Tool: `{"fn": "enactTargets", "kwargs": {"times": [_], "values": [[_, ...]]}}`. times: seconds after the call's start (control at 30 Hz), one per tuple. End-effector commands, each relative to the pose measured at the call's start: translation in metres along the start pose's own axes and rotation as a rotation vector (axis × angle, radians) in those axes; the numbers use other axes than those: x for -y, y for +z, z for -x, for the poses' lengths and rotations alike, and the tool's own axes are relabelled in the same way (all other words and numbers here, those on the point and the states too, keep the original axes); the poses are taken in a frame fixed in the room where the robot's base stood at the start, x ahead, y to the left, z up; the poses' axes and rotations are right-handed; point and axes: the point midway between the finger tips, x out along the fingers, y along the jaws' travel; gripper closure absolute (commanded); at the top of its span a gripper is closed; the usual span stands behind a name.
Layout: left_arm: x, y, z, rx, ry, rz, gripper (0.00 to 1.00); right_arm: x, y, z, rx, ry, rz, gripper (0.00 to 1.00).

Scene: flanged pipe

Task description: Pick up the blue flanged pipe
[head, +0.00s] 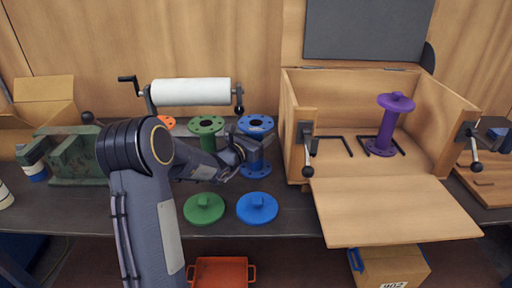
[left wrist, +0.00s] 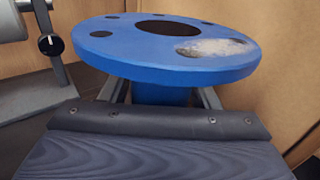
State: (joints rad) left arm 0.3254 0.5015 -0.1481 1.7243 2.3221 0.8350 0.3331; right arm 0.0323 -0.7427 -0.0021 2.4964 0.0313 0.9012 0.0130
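The blue flanged pipe (head: 256,171) stands upright on the dark bench, between the green pipe and the wooden box. My left gripper (head: 258,150) is at its neck, between the upper and lower flanges. In the left wrist view the blue upper flange (left wrist: 160,60), with bolt holes and a pale worn patch, fills the top. The gripper's two grey fingers (left wrist: 165,98) lie on either side of the neck just below that flange. Whether they press on the neck cannot be made out. My right gripper is not in view.
A green pipe (head: 207,125) stands just left. Green (head: 204,208) and blue (head: 257,208) lids lie in front. An open wooden box (head: 395,208) at right holds a purple pipe (head: 388,121). A white roll (head: 191,92) on a stand is behind.

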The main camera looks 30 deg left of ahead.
Motion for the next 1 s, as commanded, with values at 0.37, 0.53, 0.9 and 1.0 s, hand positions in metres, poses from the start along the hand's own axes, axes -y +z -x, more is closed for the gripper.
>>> {"fn": "enactTargets", "kwargs": {"times": [0.37,0.53,0.9,1.0], "values": [[0.0,0.0,0.0,0.0,0.0,0.0,0.95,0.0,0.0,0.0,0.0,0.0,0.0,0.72],[0.0,0.003,0.0,0.006,-0.001,-0.001,1.0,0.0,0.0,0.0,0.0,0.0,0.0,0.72],[0.0,0.019,0.0,0.008,-0.001,-0.002,1.0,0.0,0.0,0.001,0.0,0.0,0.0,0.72],[0.0,0.034,0.0,0.01,-0.001,-0.004,1.0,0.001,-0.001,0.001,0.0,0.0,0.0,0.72]]}}
